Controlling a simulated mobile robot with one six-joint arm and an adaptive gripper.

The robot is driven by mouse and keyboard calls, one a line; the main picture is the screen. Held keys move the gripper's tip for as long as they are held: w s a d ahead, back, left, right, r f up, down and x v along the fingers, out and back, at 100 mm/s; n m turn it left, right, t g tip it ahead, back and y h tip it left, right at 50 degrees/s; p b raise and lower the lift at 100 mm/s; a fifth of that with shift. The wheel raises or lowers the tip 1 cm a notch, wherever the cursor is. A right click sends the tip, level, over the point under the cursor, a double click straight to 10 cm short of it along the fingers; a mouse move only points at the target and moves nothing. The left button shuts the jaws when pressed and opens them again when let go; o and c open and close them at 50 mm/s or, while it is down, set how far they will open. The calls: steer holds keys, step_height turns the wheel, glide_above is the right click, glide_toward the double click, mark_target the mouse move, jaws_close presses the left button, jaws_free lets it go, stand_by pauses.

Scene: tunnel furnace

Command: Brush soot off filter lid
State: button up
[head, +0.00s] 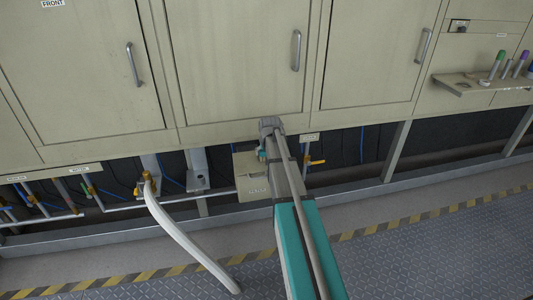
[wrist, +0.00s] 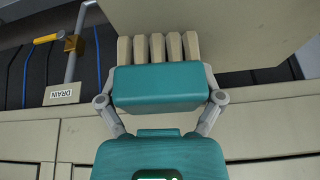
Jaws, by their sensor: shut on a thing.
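The filter lid (head: 250,188) is a small beige panel below the cabinets, labelled FILTER, partly covered by my arm. A beige panel in the wrist view (wrist: 235,25) appears to be this lid. My gripper (head: 264,148) is at its upper right part. It is shut on a teal brush (wrist: 160,90) with several thick beige bristle tufts, held between the grey fingers. Only a small teal bit of the brush (head: 261,155) shows in the head view. The bristles point to the panel and overlap its edge; I cannot tell if they touch. I can make out no soot.
A yellow valve handle (head: 317,162) is close to the right of the gripper. A pale hose (head: 180,235) hangs from a brass valve on the left. Cabinet doors (head: 240,60) are above. The patterned floor plate (head: 430,240) is clear.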

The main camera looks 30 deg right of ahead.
mark_target(248, 158)
steer(key=shift+w+a, duration=0.25)
steer(key=shift+a, duration=0.7)
steer(key=shift+w+a, duration=0.2)
steer(key=shift+a, duration=0.7)
steer(key=shift+a, duration=0.1)
steer(key=shift+w+a, duration=0.25)
steer(key=shift+a, duration=0.65)
steer(key=shift+w+a, duration=0.25)
steer(key=shift+a, duration=0.6)
steer(key=shift+r, duration=0.15)
steer(key=shift+r+p, duration=2.95)
steer(key=shift+p, duration=0.15)
steer(key=shift+r+p, duration=1.5)
